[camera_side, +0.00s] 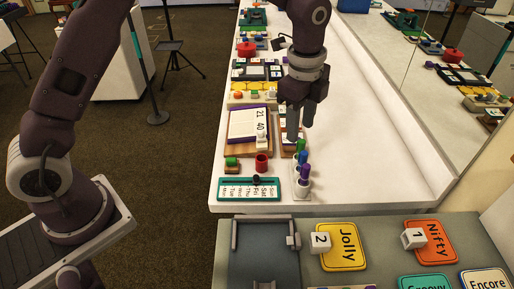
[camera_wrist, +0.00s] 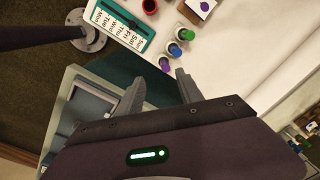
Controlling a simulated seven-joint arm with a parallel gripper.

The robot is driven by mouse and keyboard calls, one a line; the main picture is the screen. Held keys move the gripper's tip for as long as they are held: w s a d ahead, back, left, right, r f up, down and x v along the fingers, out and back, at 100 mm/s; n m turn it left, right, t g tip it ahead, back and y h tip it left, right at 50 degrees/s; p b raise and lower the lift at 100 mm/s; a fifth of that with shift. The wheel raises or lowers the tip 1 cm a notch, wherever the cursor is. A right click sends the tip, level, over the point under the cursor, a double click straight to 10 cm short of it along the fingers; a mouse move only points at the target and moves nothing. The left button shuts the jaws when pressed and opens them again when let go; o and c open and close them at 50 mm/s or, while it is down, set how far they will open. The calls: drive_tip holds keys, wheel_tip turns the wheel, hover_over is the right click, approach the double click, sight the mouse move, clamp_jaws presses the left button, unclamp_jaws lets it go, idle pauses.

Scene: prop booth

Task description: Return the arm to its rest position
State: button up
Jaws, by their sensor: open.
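My gripper (camera_side: 298,122) hangs over the white counter (camera_side: 360,150) in the side view, pointing down above the marker holder (camera_side: 302,190). It is open, with its two fingers apart and nothing between them in the wrist view (camera_wrist: 160,82). The holder has purple, blue and green markers standing upright. The markers also show in the wrist view just beyond the fingertips, such as the blue one (camera_wrist: 175,49).
A teal weekday board (camera_side: 249,189), a red cup (camera_side: 262,162) and a number stand (camera_side: 261,127) sit near the counter's left edge. A lower grey table (camera_side: 385,228) in front holds word cards and numbered cubes. A mirror lines the right side. The counter's right part is clear.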

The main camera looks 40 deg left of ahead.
drive_tip(key=s+a+r+n+t, duration=0.1)
drive_tip(key=s+a+r+n, duration=0.3)
drive_tip(key=s+r, duration=0.3)
drive_tip(key=s+a+r+n+t, duration=0.2)
drive_tip(key=s+a+r+n, duration=0.2)
drive_tip(key=s+r, duration=0.3)
drive_tip(key=s+a+n+t, duration=0.1)
drive_tip(key=s+n, duration=0.3)
drive_tip(key=s, duration=0.3)
drive_tip(key=s+a+f+n, duration=0.1)
drive_tip(key=s+a+n, duration=0.1)
drive_tip(key=s+n, duration=0.3)
drive_tip(key=s, duration=0.3)
drive_tip(key=shift+s+f+t, duration=0.25)
drive_tip(key=shift+t, duration=0.15)
